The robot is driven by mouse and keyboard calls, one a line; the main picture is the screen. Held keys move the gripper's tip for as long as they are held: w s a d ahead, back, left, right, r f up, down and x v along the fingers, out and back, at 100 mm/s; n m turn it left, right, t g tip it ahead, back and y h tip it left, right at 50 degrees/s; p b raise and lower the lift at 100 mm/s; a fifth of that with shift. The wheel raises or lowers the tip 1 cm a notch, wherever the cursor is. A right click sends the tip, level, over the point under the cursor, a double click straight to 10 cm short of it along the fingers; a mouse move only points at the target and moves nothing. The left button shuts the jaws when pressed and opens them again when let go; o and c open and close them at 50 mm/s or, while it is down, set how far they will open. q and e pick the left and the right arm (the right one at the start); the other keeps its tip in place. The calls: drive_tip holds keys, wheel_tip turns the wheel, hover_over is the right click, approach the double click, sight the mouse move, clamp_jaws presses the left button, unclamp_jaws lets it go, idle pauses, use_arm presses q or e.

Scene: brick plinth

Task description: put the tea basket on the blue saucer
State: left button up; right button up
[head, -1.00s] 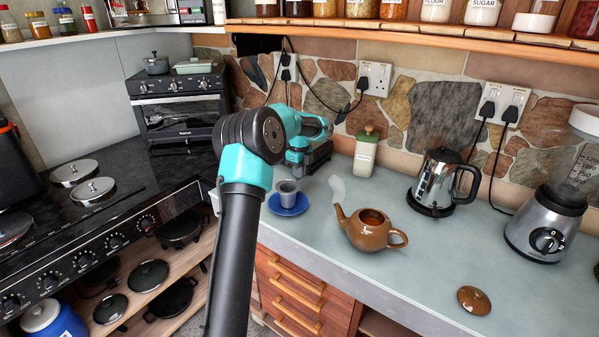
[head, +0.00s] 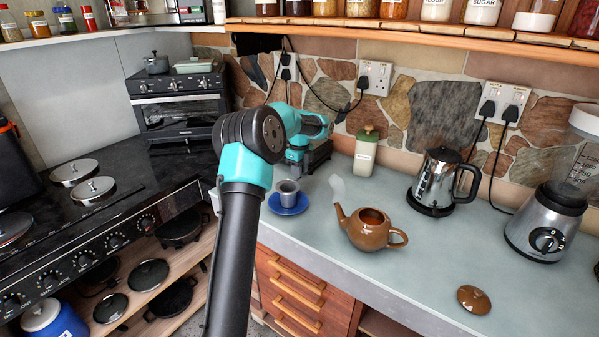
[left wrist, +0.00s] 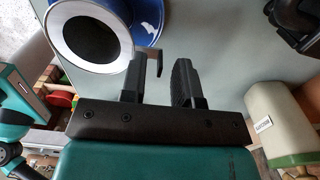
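The tea basket (head: 288,191) is a small grey cup-shaped vessel. It sits upright on the blue saucer (head: 288,210) near the counter's left front edge. In the left wrist view the basket's pale rim and dark inside (left wrist: 92,36) show at upper left, with the saucer's blue rim (left wrist: 148,18) beside it. My right gripper is not seen.
A brown teapot (head: 371,232) without its lid stands right of the saucer; the lid (head: 473,299) lies near the front. A green-topped canister (head: 366,153), a kettle (head: 437,181) and a blender (head: 548,222) stand further back or right.

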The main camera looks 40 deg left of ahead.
use_arm(q)
wheel_tip(320, 180, up, 12)
drive_tip(key=shift+f, duration=0.15)
idle(0.3)
